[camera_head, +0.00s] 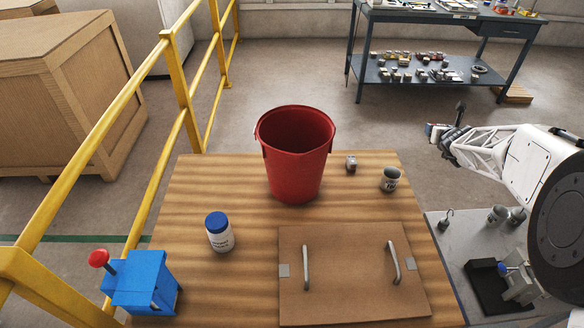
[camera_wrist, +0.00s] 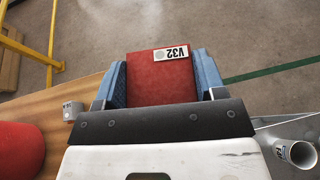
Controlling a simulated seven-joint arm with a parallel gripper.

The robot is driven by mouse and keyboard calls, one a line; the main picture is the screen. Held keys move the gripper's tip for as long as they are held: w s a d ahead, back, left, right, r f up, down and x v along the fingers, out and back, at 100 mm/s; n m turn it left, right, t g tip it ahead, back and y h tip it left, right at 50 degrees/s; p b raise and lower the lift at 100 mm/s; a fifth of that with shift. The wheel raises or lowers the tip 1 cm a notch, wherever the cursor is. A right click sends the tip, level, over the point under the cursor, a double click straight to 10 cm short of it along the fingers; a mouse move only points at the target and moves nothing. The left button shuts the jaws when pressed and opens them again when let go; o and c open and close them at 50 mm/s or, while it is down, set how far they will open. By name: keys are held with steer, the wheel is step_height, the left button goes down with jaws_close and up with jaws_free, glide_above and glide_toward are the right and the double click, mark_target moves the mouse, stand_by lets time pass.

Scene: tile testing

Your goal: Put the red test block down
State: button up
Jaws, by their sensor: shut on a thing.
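The red test block (camera_wrist: 160,82) has a white label reading V32. My gripper (camera_wrist: 160,85) is shut on it in the wrist view, with a blue finger on each side. The block is held over the floor in that view, apart from any surface. In the head view my gripper (camera_head: 438,132) is raised at the right, beyond the wooden table's right edge. The block is too small there to make out clearly.
The wooden table (camera_head: 200,285) bears a red bucket (camera_head: 296,160), a small grey cube (camera_head: 351,164), a mug (camera_head: 390,180), a blue-lidded jar (camera_head: 219,232), a blue box (camera_head: 142,281) and a handled brown board (camera_head: 348,285). A grey side table (camera_head: 460,250) stands at right. Yellow rails (camera_head: 180,85) run left.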

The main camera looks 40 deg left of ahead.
steer(key=s+a+r+n+g+y, duration=0.1)
steer(key=s+a+r, duration=0.55)
steer(key=a, duration=0.75)
steer(key=s+a+r, duration=0.4)
steer(key=s+a, duration=0.5)
steer(key=a, duration=0.5)
steer(key=s+a+r+n+g+y, duration=0.1)
steer(key=s+a+r, duration=0.55)
steer(key=a, duration=0.75)
steer(key=s+a+f+m+t+h, duration=0.1)
steer(key=s+a+f, duration=0.4)
steer(key=s, duration=0.3)
steer(key=s+a+f+m+t+h, duration=0.1)
steer(key=s+a+f, duration=0.45)
steer(key=s, duration=0.25)
steer(key=s+f+m+t+h, duration=0.1)
steer(key=s+f+m+h, duration=0.2)
steer(key=s+f, duration=0.6)
step_height(320, 180, down, 4)
steer(key=shift+s+a+f+t, duration=0.15)
steer(key=shift+a+f+t, duration=0.1)
steer(key=shift+t, duration=0.15)
steer(key=shift+f, duration=3.1)
